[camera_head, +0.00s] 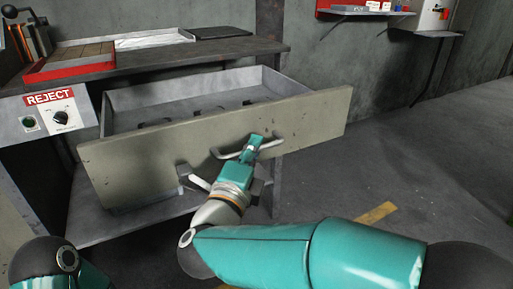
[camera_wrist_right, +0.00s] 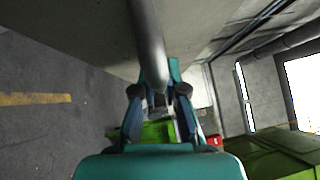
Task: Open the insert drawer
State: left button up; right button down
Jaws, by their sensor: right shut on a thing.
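The insert drawer (camera_head: 205,152) has a worn grey-beige front and stands pulled out from under the workbench, its inside showing. Several dark curved pieces lie on its floor. A metal bar handle (camera_head: 270,146) runs across the front. My right gripper (camera_head: 254,143) is at the handle, shut on it. In the right wrist view the handle (camera_wrist_right: 146,40) passes between the fingers of my right gripper (camera_wrist_right: 160,98). At the lower left of the head view part of my left arm shows, but its gripper is out of view.
The workbench (camera_head: 215,50) carries a red tray (camera_head: 70,68) and a dark flat plate (camera_head: 222,32). A REJECT control panel (camera_head: 48,112) is at the left. A lower shelf (camera_head: 135,222) lies beneath the drawer. Open floor (camera_head: 400,165) extends to the right. A wall shelf (camera_head: 365,12) hangs at the back.

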jog(key=shift+d+f, duration=0.15)
jog(key=shift+f, duration=0.1)
jog(key=c, duration=1.2)
grip_release()
jog(key=shift+r, duration=0.1)
